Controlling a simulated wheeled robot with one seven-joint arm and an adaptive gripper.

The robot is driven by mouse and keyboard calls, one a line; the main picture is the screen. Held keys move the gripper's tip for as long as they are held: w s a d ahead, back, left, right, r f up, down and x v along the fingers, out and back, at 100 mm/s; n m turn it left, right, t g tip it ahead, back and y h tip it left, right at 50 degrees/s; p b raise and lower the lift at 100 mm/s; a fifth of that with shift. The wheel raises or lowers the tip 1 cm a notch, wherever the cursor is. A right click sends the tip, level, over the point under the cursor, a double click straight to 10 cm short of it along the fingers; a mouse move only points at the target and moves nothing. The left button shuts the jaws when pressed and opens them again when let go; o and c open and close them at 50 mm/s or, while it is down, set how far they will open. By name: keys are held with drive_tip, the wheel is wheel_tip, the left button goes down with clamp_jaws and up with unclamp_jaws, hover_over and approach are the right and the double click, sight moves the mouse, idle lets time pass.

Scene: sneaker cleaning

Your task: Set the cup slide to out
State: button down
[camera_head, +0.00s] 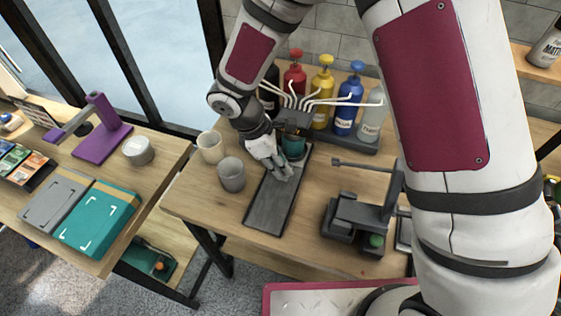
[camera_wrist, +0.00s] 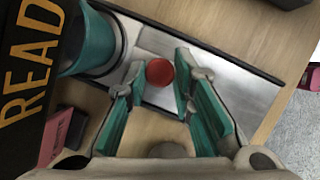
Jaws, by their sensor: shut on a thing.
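The cup slide is a long dark grey track (camera_head: 268,207) with a metallic top, lying on the middle table below the bottle nozzles. A red round knob (camera_wrist: 159,72) stands on its metal plate (camera_wrist: 152,42) in the wrist view. A teal cup (camera_head: 293,146) sits at the far end of the track, under the dispenser head; it also shows at the upper left of the wrist view (camera_wrist: 103,42). My gripper (camera_head: 284,171) is low over the track, in front of the cup. Its teal-padded fingers (camera_wrist: 160,84) are shut on the red knob, one on each side. In the head view my gripper hides the knob.
Bottles with red (camera_head: 293,76), yellow (camera_head: 322,88) and blue (camera_head: 347,106) tops stand behind. A cream cup (camera_head: 210,147) and a grey cup (camera_head: 231,174) stand left of the track. A dark device (camera_head: 360,220) stands right. The track's near part is clear.

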drive_tip(key=s+a, duration=0.2)
drive_tip(key=s, duration=0.3)
drive_tip(key=s+a+p, duration=0.1)
drive_tip(key=s, duration=0.4)
drive_tip(key=s+a+p, duration=0.1)
drive_tip(key=s+a, duration=0.1)
drive_tip(key=s, duration=0.3)
drive_tip(key=shift+s+a, duration=0.25)
drive_tip(key=shift+a, duration=0.05)
drive_tip(key=c, duration=1.4)
unclamp_jaws()
drive_tip(key=shift+a+r, duration=0.1)
drive_tip(key=v, duration=1.1)
drive_tip(key=shift+a+r, duration=0.2)
drive_tip(key=shift+r, duration=0.15)
